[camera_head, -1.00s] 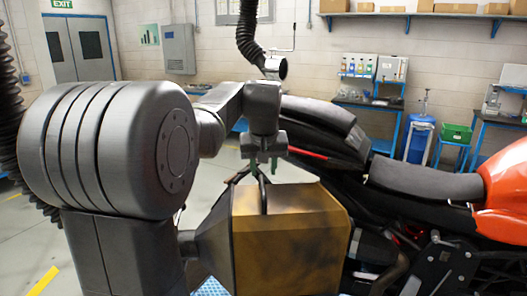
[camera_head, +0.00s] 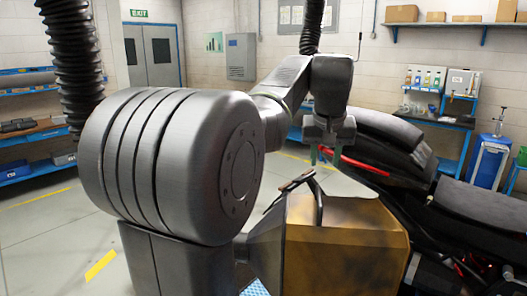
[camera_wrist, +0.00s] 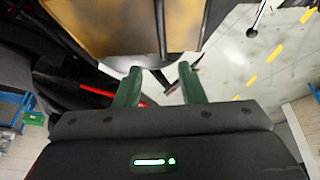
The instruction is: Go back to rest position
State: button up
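My gripper (camera_head: 326,158) hangs from the raised arm above the yellow-brown box-shaped case (camera_head: 345,255) at the rear of the motorcycle. Its two green fingers stand apart with nothing between them, as the wrist view (camera_wrist: 158,85) also shows. The fingertips are clear of the case. In the wrist view the case (camera_wrist: 115,30) fills the upper left, with a dark bar running from it past the fingertips. The motorcycle's dark seat (camera_head: 485,205) shows at the right.
An exhaust hose (camera_head: 78,60) hangs at the left near my arm, and another (camera_head: 312,25) hangs behind my gripper. A shelf of boxes (camera_head: 455,22) is on the back wall. Blue shelving (camera_head: 38,168) stands at the far left. The floor (camera_head: 45,235) at the left is open.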

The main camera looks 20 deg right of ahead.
aim_at(319, 196)
jog(key=p+x, duration=0.1)
jog(key=x, duration=1.2)
jog(key=shift+f, duration=0.15)
jog(key=shift+w+a+f, duration=0.15)
jog(key=shift+w+a, duration=0.15)
jog(key=shift+a, duration=0.25)
jog(key=shift+d, duration=0.1)
